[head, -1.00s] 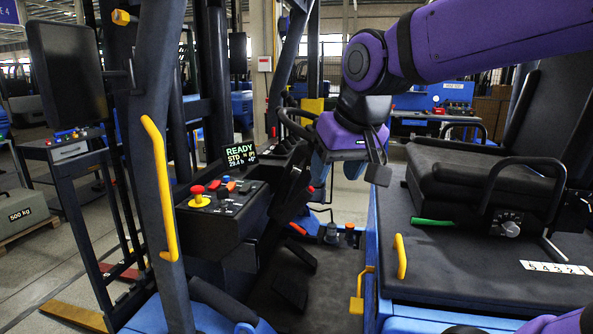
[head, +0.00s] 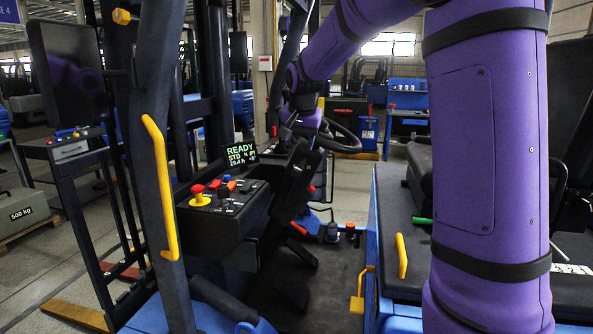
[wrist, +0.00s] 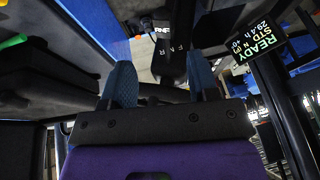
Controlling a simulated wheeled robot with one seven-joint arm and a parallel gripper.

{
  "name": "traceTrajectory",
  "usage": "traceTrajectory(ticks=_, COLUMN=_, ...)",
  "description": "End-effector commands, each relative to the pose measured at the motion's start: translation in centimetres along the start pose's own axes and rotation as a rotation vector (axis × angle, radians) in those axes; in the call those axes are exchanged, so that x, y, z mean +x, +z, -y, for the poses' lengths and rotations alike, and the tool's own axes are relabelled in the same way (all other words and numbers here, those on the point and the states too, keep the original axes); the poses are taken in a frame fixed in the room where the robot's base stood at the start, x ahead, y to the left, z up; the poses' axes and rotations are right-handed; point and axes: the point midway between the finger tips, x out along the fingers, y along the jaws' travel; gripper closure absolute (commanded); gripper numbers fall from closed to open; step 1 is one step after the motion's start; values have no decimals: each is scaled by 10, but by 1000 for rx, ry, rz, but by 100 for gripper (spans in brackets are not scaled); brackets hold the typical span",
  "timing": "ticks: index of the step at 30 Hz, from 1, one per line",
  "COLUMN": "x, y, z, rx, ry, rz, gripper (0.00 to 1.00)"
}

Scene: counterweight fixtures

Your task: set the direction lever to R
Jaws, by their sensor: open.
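In the wrist view, my gripper (wrist: 160,78) has its two blue fingers apart. Between and beyond them is a dark lettered part (wrist: 172,62), which may belong to the direction lever or its column; I cannot make out the lever's position. In the head view, my purple wrist is by the steering wheel (head: 345,141), and the fingers are too hidden to make out.
A dark control console (head: 218,212) with a red emergency knob (head: 198,190) stands left of the column. A yellow handrail (head: 160,190) is on the post before it. The seat side (head: 395,215) lies right.

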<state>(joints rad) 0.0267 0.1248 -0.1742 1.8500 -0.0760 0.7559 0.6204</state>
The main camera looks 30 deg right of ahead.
Motion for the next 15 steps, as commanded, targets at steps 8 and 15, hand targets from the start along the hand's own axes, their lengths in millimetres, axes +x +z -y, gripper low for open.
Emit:
traceTrajectory(ticks=8, x=23, y=-16, z=5, rx=40, ry=17, rz=-7, gripper=45)
traceTrajectory(ticks=15, x=54, y=-16, z=4, rx=39, ry=18, rz=-5, gripper=45)
